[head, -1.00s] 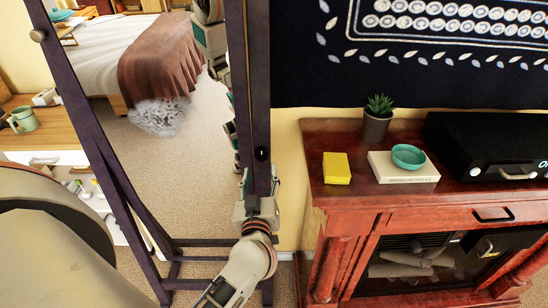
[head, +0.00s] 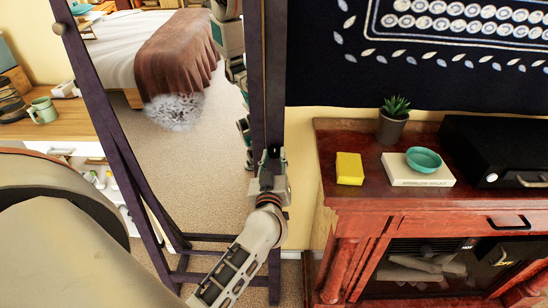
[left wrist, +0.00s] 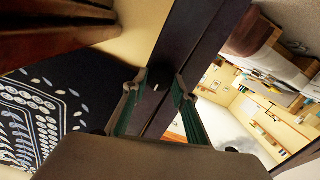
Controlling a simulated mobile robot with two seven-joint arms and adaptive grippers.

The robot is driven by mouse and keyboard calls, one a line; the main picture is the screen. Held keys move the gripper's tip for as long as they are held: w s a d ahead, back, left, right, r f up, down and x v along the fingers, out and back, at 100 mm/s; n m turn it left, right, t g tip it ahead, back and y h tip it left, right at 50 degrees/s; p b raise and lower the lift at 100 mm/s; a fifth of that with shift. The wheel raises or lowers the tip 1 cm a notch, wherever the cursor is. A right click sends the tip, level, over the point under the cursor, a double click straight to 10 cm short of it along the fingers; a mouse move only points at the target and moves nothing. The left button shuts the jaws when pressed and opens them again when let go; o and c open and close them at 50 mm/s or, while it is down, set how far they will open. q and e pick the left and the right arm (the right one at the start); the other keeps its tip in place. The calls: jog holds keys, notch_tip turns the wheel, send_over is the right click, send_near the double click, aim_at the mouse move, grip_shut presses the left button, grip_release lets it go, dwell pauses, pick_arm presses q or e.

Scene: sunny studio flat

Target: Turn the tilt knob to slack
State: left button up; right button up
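A standing mirror (head: 97,118) with a dark purple frame fills the left of the head view. The dark round tilt knob, with a small white mark, is on its right post (head: 267,70). In the left wrist view the knob (left wrist: 158,76) shows between my fingertips, slightly beyond them. My left gripper (head: 272,156) is at the post, open, with one finger on each side of the knob; it also shows in the left wrist view (left wrist: 154,88). In the head view the gripper largely hides the knob. I cannot tell whether the fingers touch it. My right gripper is not in view.
Right of the mirror is a red-brown fireplace cabinet (head: 345,217) bearing a yellow block (head: 349,168), a potted plant (head: 392,122), a book (head: 405,178) with a teal bowl (head: 423,159), and a black box (head: 500,150). A patterned dark cloth (head: 330,75) hangs behind.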

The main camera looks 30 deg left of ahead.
pick_arm(q)
jog(key=shift+n, duration=0.4)
jog(key=n+y, duration=0.1)
jog(key=n, duration=0.5)
jog(key=shift+g, duration=0.4)
jog(key=n, duration=0.6)
jog(key=shift+d+g+y, duration=0.1)
jog(key=shift+g+y, duration=0.2)
jog(key=n, duration=0.7)
jog(key=shift+g, duration=0.3)
jog(key=n, duration=0.5)
jog(key=shift+w+n+g, duration=0.1)
jog(key=shift+n+g, duration=0.2)
jog(key=shift+g, duration=0.1)
jog(key=shift+d, duration=0.1)
jog(key=o, duration=1.1)
